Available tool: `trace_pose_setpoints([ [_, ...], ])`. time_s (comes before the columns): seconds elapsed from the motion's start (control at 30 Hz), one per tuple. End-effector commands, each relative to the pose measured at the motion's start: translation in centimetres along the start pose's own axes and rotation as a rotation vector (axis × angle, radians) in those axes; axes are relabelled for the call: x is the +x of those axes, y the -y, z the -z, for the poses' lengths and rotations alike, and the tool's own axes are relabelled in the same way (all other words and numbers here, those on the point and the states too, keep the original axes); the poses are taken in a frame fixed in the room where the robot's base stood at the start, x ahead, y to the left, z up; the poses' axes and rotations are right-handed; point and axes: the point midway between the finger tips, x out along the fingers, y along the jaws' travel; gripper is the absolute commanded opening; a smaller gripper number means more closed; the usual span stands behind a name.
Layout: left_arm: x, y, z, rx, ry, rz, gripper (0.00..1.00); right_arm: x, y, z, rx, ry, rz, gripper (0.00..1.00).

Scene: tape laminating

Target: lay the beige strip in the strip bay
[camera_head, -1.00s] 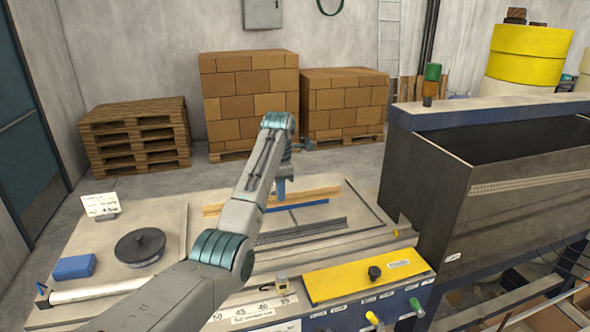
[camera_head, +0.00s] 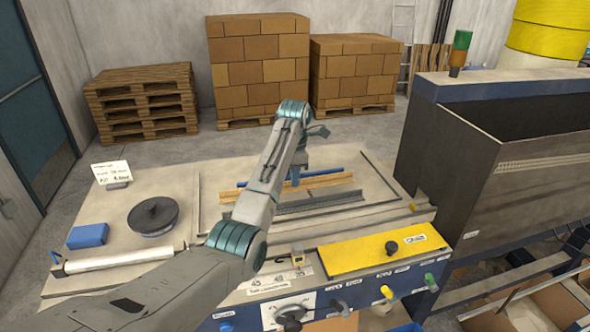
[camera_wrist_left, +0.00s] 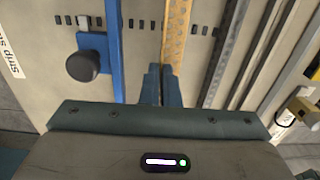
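The beige strip (camera_head: 326,192) lies lengthwise across the work table, between a blue bar (camera_head: 322,174) behind it and a dark grey strip (camera_head: 322,200) in front. My left gripper (camera_head: 293,180) is over the beige strip. In the left wrist view the gripper's fingers (camera_wrist_left: 161,82) are close together at the near part of the beige strip (camera_wrist_left: 178,32), which runs away from them and appears pinched. Whether the strip touches the table is hard to tell. I cannot make out the strip bay's borders with certainty. My right gripper is out of view.
A black knob (camera_wrist_left: 83,66) sits beside the blue bar. On the table's left are a black disc (camera_head: 153,215), a blue block (camera_head: 88,236) and a white roll (camera_head: 120,258). A yellow panel (camera_head: 365,253) is in front. A tall dark bin (camera_head: 475,180) stands to the right.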

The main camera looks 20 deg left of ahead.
Motion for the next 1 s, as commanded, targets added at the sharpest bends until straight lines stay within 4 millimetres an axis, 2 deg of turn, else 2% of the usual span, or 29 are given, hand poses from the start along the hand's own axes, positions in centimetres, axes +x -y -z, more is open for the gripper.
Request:
trace_pose_setpoints([
  [0.4,0.7,-0.3,0.3,0.002,0.000,0.000,0.00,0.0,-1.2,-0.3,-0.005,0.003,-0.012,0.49],
  [0.73,0.6,0.0,0.3,0.003,0.000,0.000,0.00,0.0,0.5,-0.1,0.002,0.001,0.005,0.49],
  [1.0,0.6,0.1,0.3,0.003,0.000,0.000,0.00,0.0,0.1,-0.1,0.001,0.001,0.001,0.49],
])
